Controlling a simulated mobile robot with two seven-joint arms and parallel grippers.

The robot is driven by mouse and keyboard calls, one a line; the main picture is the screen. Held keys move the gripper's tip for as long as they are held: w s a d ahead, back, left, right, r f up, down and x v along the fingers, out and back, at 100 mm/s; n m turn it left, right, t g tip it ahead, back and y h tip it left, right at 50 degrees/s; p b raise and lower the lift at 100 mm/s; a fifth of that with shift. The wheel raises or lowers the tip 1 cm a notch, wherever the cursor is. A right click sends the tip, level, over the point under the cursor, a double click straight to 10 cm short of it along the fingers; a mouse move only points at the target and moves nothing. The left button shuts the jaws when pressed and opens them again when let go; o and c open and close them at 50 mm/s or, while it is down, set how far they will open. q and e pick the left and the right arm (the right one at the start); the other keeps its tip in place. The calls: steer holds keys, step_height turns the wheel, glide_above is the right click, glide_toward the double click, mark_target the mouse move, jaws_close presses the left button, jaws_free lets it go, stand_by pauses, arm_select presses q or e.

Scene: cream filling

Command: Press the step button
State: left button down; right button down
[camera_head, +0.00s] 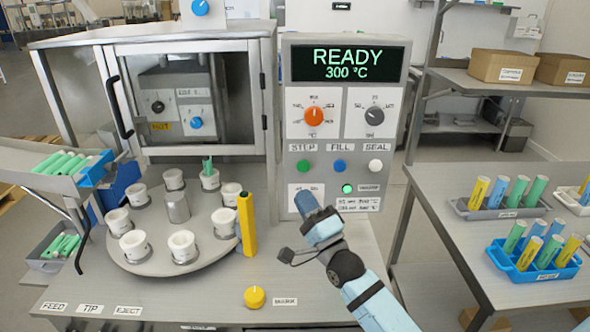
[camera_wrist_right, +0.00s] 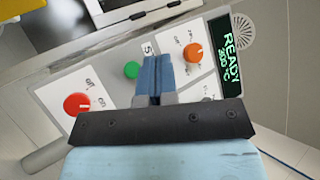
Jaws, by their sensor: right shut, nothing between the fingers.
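The step button (camera_head: 304,165) is a green round button under the STEP label on the control panel, left of the blue FILL button (camera_head: 340,165) and the white SEAL button (camera_head: 375,165). My right gripper (camera_head: 308,202) is shut and empty, its blue fingertips in front of the lower left of the panel, below the green button in the head view. In the right wrist view the shut fingers (camera_wrist_right: 157,72) point at the panel, with the green button (camera_wrist_right: 132,69) just left of them. I cannot tell any contact. My left gripper is out of view.
The display (camera_head: 347,63) reads READY, 300 °C. A red knob (camera_wrist_right: 77,104) shows in the right wrist view. A round turntable (camera_head: 150,255) with white cups stands left, beside a yellow block (camera_head: 246,224). A yellow knob (camera_head: 254,297) is on the front table.

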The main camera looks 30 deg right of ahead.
mark_target(303, 166)
steer(key=w+d+b, duration=0.2)
steer(key=w+d, duration=0.2)
steer(key=w, duration=0.3)
steer(key=shift+w+d, duration=0.25)
steer(key=shift+d, duration=0.05)
stand_by(2.2)
steer(key=shift+w+d, duration=0.2)
steer(key=shift+w, duration=0.15)
